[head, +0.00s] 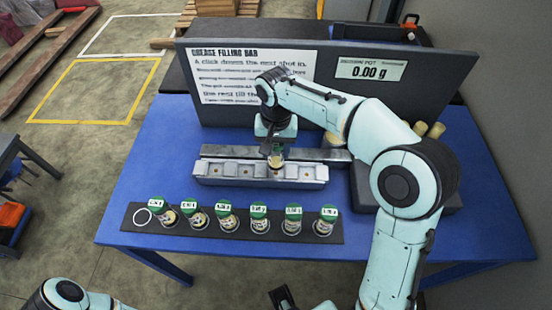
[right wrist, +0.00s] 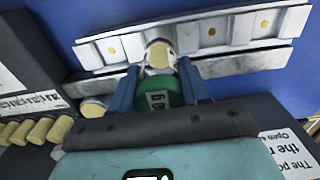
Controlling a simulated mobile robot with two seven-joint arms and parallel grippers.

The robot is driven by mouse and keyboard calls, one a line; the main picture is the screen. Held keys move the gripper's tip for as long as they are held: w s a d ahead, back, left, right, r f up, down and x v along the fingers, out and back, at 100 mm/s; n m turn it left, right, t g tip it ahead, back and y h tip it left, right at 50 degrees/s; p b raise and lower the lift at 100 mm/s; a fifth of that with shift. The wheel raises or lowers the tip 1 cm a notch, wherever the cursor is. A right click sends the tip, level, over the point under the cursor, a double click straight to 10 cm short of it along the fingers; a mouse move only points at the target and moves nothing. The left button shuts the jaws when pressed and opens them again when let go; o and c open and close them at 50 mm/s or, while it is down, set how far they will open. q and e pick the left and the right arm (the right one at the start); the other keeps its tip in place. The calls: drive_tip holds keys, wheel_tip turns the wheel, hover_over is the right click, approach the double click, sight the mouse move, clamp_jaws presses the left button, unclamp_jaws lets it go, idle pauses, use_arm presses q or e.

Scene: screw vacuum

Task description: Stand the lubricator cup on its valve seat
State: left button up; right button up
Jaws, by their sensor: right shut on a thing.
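My right gripper (head: 276,152) is shut on a lubricator cup (head: 276,160) with a green cap and pale body. It holds the cup at the grey valve block (head: 225,173). In the right wrist view the gripper (right wrist: 160,88) grips around the green cap (right wrist: 160,98), and the pale end (right wrist: 159,55) points at the block (right wrist: 235,32). The cup covers one seat, and bare seats with brass-coloured centres (right wrist: 212,30) show on both sides. I cannot tell whether cup and seat touch. A dark part at the head view's bottom edge may be my left gripper (head: 283,298); its jaws are unclear.
A black rack (head: 180,228) near the table's front holds several green-capped cups (head: 259,216); its leftmost ring (head: 142,217) is empty. A dark panel with a sign and a 0.00 g display (head: 370,69) stands behind. Blue table (head: 140,180) is clear left of the block.

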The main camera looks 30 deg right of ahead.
sight(276, 159)
drive_tip(key=shift+f+b, duration=0.3)
drive_tip(key=shift+f, duration=1.85)
drive_tip(key=o, duration=1.1)
drive_tip(key=shift+f, duration=0.15)
wheel_tip(276, 159, up, 12)
drive_tip(key=shift+r+p, duration=0.2)
drive_tip(key=shift+p, duration=0.9)
drive_tip(key=shift+f, duration=0.1)
